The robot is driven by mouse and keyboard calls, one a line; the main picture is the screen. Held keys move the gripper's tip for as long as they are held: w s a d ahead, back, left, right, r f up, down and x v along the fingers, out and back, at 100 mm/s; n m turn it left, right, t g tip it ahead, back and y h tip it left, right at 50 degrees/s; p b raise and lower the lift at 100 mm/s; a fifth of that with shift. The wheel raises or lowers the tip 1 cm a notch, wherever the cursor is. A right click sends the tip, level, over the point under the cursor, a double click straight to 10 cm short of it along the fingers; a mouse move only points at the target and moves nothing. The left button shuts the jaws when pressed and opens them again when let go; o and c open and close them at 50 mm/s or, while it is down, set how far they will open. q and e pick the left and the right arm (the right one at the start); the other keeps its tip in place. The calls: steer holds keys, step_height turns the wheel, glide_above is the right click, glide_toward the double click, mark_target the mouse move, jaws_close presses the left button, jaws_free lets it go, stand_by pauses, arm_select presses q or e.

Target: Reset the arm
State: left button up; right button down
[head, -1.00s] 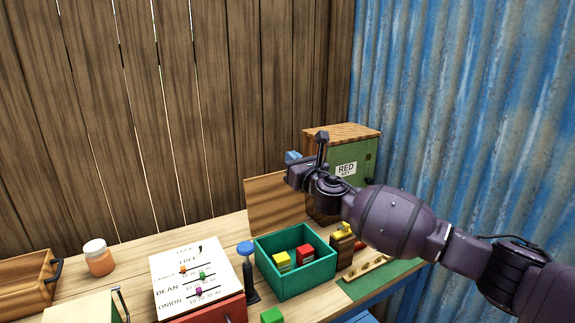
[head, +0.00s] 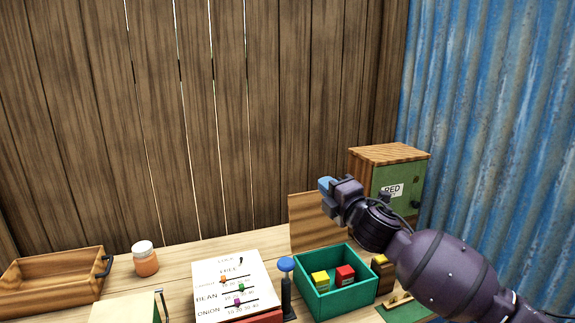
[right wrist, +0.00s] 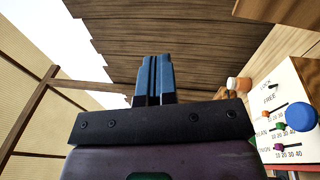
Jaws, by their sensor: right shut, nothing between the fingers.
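My right gripper (head: 325,184) is raised above the back of the bench in the head view, in front of the wooden fence. Its arm comes in from the lower right. In the right wrist view its two blue fingers (right wrist: 154,80) lie together with nothing between them. My left gripper does not show in the head view.
A green box (head: 308,287) holds a yellow and a red block. Left of it stand a blue-topped post (head: 286,265) and a white slider panel (head: 212,275). A jar (head: 145,262) and a wooden tray (head: 55,262) are farther left. A cabinet marked RED (head: 388,155) stands at the back right.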

steer(key=s+d+f+m+h, duration=0.1)
steer(key=s+d+f+m, duration=0.2)
steer(key=s+f+m, duration=0.3)
steer(key=s+d+f+m+g+h, duration=0.1)
steer(key=s+d+f+m+h, duration=0.2)
steer(key=f+m, duration=0.45)
steer(key=s+d+f+m, duration=0.3)
steer(key=s+f+m, duration=0.2)
steer(key=s+f, duration=0.3)
steer(key=s+d+f+m+g+h, duration=0.2)
steer(key=s+d+f, duration=0.2)
steer(key=s+f, duration=0.5)
steer(key=s+d+f+m+g+h, duration=0.2)
steer(key=s+d+f, duration=0.3)
steer(key=s+f, duration=0.4)
steer(key=s+m+h, duration=0.1)
steer(key=s, duration=0.3)
steer(key=shift+d+f+g, duration=0.2)
steer(key=shift+f+g, duration=0.1)
steer(key=shift+f, duration=0.1)
steer(key=shift+m, duration=0.25)
stand_by(3.0)
